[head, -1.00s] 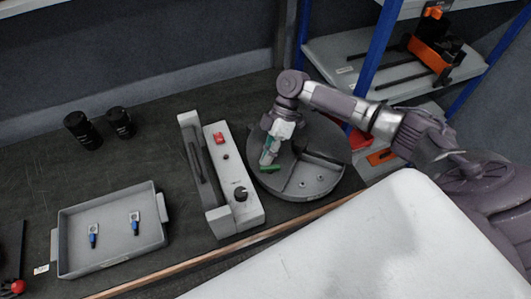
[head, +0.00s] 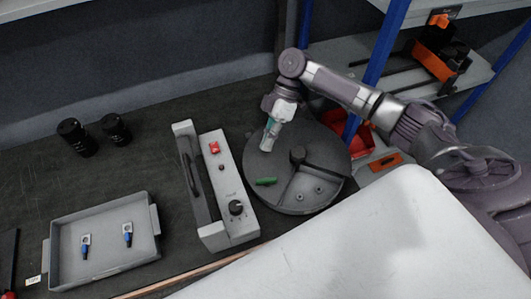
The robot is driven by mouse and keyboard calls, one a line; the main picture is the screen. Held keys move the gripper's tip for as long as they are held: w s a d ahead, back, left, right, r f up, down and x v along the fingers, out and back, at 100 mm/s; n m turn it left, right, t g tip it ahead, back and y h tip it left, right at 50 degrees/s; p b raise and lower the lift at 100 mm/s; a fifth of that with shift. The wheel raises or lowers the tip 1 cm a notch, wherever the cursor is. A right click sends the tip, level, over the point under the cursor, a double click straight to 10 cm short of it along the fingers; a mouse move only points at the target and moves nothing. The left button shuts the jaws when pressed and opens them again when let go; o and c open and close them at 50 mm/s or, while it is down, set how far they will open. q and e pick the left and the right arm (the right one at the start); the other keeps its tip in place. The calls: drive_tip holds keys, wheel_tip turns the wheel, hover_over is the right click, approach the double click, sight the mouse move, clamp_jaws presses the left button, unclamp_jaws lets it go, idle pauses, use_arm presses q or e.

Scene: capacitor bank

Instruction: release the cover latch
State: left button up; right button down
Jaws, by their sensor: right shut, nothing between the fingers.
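A round grey unit (head: 335,148) stands on the bench near its right end. A small green piece (head: 266,181), which looks like the latch, lies on its left front part, beside a sector-shaped recess with two small round fittings. A dark knob (head: 297,156) stands near the unit's middle. My right gripper (head: 267,148) points down over the unit's left part, behind the green piece and apart from it in the picture. Its fingers are shut and empty. Its exact height above the unit is hard to tell. My left gripper is not in view.
A grey box (head: 232,181) with a handle, red switch and black dial stands just left of the unit. A tray (head: 150,246) holds two blue-tipped parts. Two black cylinders (head: 77,138) stand behind. A shelf rack with a blue post (head: 385,50) rises at the right.

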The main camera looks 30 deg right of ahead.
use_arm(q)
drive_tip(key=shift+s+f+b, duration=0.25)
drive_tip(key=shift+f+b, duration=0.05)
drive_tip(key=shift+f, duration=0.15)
use_arm(e)
drive_tip(key=v, duration=0.5)
drive_tip(key=shift+w+f, duration=0.15)
drive_tip(key=shift+w, duration=0.05)
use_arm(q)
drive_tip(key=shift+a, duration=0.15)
